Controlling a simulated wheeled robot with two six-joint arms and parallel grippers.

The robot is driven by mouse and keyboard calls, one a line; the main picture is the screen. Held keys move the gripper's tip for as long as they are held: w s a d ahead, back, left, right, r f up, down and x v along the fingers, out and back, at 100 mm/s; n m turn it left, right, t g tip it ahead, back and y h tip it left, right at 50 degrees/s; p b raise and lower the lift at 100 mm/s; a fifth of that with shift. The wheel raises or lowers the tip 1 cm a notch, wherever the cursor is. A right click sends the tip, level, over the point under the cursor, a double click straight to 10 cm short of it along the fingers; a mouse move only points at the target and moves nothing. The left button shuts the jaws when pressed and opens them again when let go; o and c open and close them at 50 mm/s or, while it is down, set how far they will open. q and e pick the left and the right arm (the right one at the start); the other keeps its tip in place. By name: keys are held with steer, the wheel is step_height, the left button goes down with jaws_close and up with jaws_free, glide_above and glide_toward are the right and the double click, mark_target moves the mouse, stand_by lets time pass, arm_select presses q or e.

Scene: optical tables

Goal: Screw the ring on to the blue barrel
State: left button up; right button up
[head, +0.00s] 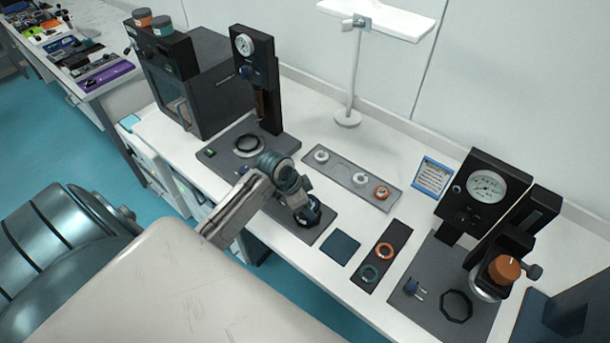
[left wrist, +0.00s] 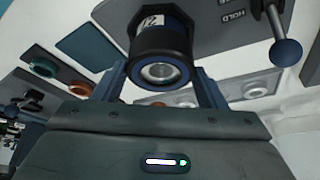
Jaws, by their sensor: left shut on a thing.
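The blue barrel (left wrist: 177,17) looks very dark in the left wrist view and carries a white label. A black ring-shaped collar (left wrist: 160,52) with a glass centre sits at its near end. My left gripper (left wrist: 160,85) has one finger on each side of this collar and is shut on it. In the head view my left gripper (head: 303,207) is low over a grey plate at the table's front edge. There it hides most of the barrel. I cannot tell how far the ring is threaded. My right gripper is not in view.
A lever (left wrist: 287,50) stands beside the barrel on a plate marked HOLD. A blue mat (head: 341,247) and a black tray (head: 370,281) with orange and teal rings lie to the right. A grey tray (head: 341,170) with several rings lies behind. Gauge stands (head: 487,190) rise at right.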

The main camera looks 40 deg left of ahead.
arm_select(q)
steer(key=m, duration=0.2)
steer(key=m+g+h, duration=0.1)
steer(key=m, duration=0.1)
steer(key=shift+d+f, duration=0.1)
steer(key=shift+f, duration=0.1)
steer(key=m+g+b, duration=0.1)
steer(key=m, duration=0.1)
steer(key=m+g+b, duration=0.1)
steer(key=m, duration=0.2)
steer(key=shift+s+d+f+h, duration=0.1)
steer(key=shift+f+h, duration=0.05)
steer(key=shift+h, duration=0.25)
steer(key=shift+s+m, duration=0.1)
steer(key=shift+m, duration=0.2)
steer(key=o, duration=1.2)
steer(key=shift+o, duration=0.3)
steer(key=shift+d+r, duration=0.2)
steer(key=shift+r, duration=0.1)
steer(key=shift+a, duration=0.1)
steer(key=shift+c, duration=0.9)
steer(key=shift+a, duration=0.15)
